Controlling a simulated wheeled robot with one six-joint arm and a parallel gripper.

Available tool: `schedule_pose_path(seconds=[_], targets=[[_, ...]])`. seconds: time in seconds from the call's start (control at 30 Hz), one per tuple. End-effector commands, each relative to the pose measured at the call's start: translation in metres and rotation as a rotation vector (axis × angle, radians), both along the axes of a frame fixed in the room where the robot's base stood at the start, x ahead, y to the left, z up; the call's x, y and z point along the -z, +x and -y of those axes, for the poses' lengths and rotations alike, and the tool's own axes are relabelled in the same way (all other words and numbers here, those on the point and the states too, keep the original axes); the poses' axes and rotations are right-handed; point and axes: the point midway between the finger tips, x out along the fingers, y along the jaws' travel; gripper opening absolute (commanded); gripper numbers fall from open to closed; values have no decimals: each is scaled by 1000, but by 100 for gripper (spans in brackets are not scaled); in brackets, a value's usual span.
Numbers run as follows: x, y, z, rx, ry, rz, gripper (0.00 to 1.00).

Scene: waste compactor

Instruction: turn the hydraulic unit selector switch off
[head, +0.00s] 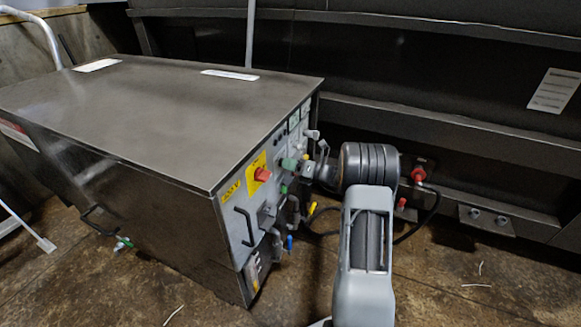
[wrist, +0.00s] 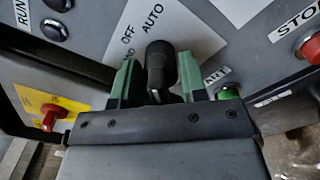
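The black selector switch (wrist: 160,68) is in the wrist view, on a grey panel beside a white label (wrist: 140,30) reading OFF and AUTO. Its knob stands between the two green fingers of my gripper (wrist: 158,82), one on each side. The fingers are very close to the knob; I cannot tell whether they press on it. Which label the knob points to is not clear. In the head view the hydraulic unit (head: 150,110) is a dark metal cabinet, and my gripper (head: 305,168) is at its control face. The switch is hidden there.
A red knob on a yellow plate (head: 262,174) sits on the control face, left of my gripper; a handle (head: 245,227) juts out below. In the wrist view a green button (wrist: 228,92) is close to the right finger and a red stop button (wrist: 312,48) lies farther right.

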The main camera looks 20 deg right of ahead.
Motion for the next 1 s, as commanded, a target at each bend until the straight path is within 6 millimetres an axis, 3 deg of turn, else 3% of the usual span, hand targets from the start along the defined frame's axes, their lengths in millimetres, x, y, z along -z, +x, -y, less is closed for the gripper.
schedule_pose_path(seconds=[0.3, 0.63, 1.0], targets=[[0, 1, -1, 0, 0, 0, 39], [0, 1, -1, 0, 0, 0, 10], [0, 1, -1, -1, -74, 68, 10]])
